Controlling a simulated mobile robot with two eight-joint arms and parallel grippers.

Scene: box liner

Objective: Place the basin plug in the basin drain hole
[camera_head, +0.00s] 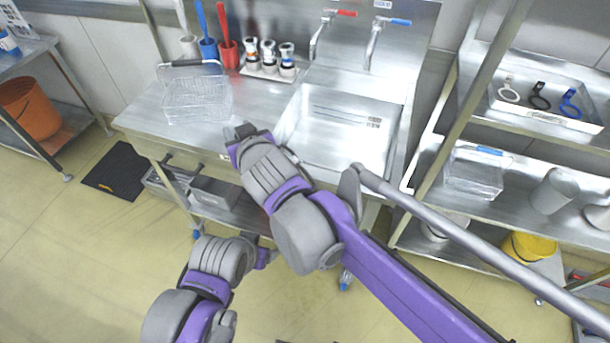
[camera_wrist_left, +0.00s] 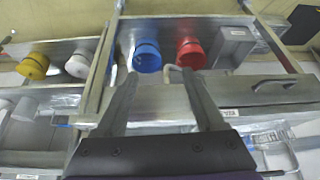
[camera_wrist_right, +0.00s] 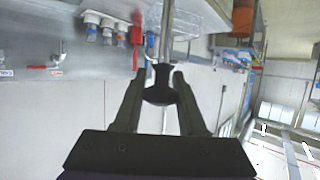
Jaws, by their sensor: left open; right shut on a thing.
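My right gripper (camera_head: 238,134) is over the front edge of the steel sink table, left of the basin (camera_head: 345,108). In the right wrist view its fingers (camera_wrist_right: 158,84) are shut on a small dark piece, seemingly the basin plug (camera_wrist_right: 160,92), held in the air. In the head view I cannot make out the plug. A small dark patterned patch shows on the basin's right side; I cannot tell whether it is the drain hole. My left gripper (camera_head: 266,257) is low in front of the table, open and empty in the left wrist view (camera_wrist_left: 165,85).
Two taps (camera_head: 371,47) rise behind the basin. A steel shelf rack (camera_head: 540,120) stands at right. Blue and red buckets (camera_wrist_left: 147,58) show under the table.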

